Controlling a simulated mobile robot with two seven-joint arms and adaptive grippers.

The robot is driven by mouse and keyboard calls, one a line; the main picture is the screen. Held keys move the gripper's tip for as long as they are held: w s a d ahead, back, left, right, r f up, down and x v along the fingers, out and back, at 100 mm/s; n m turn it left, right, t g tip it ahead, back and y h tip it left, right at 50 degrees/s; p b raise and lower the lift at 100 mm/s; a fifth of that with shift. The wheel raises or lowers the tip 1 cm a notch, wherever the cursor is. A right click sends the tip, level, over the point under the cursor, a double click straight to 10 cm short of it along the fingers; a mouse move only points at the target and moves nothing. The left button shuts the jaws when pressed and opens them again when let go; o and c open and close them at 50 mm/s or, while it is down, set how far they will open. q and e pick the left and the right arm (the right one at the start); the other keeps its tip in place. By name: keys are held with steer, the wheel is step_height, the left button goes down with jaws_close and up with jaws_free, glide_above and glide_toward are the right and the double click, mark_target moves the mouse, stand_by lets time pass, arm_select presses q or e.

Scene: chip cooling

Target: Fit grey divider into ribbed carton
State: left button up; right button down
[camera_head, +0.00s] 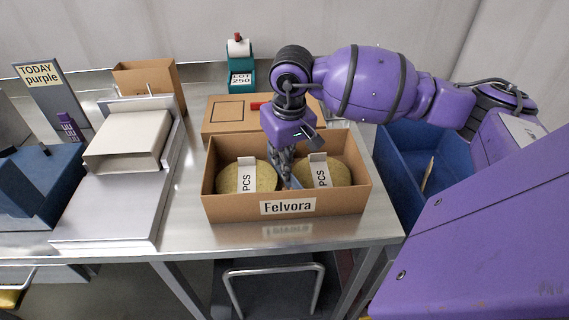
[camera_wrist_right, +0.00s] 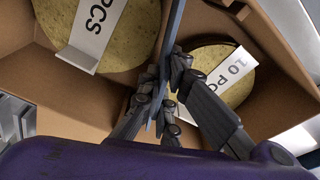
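The brown open carton (camera_head: 235,208) labelled Felvora stands on the steel table in the head view. It holds two round yellowish chip stacks, one left (camera_head: 232,180) and one right (camera_head: 338,172), each with a white PCS strip. My right gripper (camera_head: 282,160) reaches down into the carton between the stacks. In the right wrist view its fingers (camera_wrist_right: 165,88) close on both sides of the thin grey divider (camera_wrist_right: 172,35), seen nearly edge-on. A bluish sliver of it (camera_head: 294,182) shows in the head view. Its lower edge is hidden. My left gripper is out of view.
A flat brown box (camera_head: 225,112) lies behind the carton. A teal tape dispenser (camera_head: 241,75) stands behind that. A blue bin (camera_head: 400,150) is right of the table. A steel machine with a beige chute (camera_head: 125,150) stands left.

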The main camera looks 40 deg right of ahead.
steer(key=shift+f, duration=0.7)
steer(key=c, duration=2)
jaws_free()
steer(key=shift+r, duration=0.1)
steer(key=r, duration=0.4)
steer(key=s+r, duration=0.1)
steer(key=r, duration=0.7)
steer(key=shift+s+a+r+b, duration=0.1)
steer(key=shift+s+b, duration=0.15)
steer(key=shift+b, duration=0.05)
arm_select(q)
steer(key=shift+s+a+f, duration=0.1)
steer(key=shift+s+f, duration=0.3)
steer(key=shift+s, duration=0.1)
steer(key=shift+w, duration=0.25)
